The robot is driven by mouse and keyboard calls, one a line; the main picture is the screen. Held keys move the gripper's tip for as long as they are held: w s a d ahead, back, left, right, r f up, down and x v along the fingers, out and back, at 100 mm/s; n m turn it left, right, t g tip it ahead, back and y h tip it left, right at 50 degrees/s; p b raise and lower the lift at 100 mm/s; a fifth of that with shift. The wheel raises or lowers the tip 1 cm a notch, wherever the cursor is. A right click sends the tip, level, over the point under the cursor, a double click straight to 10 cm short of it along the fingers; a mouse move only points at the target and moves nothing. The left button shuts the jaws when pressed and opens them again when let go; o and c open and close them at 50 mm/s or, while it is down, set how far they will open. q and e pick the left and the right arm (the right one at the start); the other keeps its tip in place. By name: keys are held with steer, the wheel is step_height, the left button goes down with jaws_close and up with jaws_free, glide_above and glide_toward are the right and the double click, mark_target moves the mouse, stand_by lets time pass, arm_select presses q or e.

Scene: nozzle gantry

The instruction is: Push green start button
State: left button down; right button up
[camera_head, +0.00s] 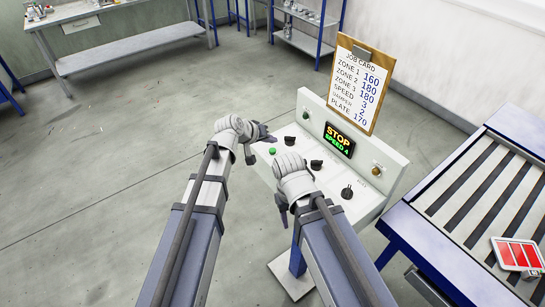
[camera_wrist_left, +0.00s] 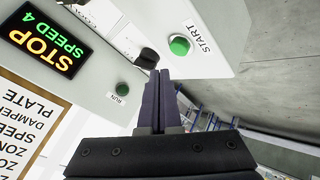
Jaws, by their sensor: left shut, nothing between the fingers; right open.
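The green start button (camera_head: 272,151) sits on the sloped face of the white control panel (camera_head: 369,202), near its left edge. In the left wrist view the green button (camera_wrist_left: 179,45) sits beside the label START, just beyond and slightly right of my fingertips. My left gripper (camera_head: 264,133) is shut and empty, above and behind the button; a gap shows between them. Its closed fingers also show in the left wrist view (camera_wrist_left: 160,74).
Black knobs (camera_head: 347,192) stand on the panel face. The display (camera_head: 339,140) reads STOP, SPEED 4. A green RUN lamp (camera_wrist_left: 122,89) is on the upright part. A job card (camera_head: 359,85) stands behind. A blue-framed slatted table (camera_head: 485,185) is at right.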

mark_target(273, 150)
arm_select(q)
steer(key=shift+f+b, duration=0.45)
steer(key=shift+f, duration=0.4)
arm_select(e)
steer(key=shift+f, duration=0.85)
arm_select(q)
steer(key=shift+f, duration=0.1)
arm_select(e)
steer(key=shift+f, duration=0.15)
arm_select(q)
steer(key=shift+f+b, duration=0.3)
steer(key=shift+b, duration=0.1)
arm_select(e)
steer(key=shift+f, duration=0.3)
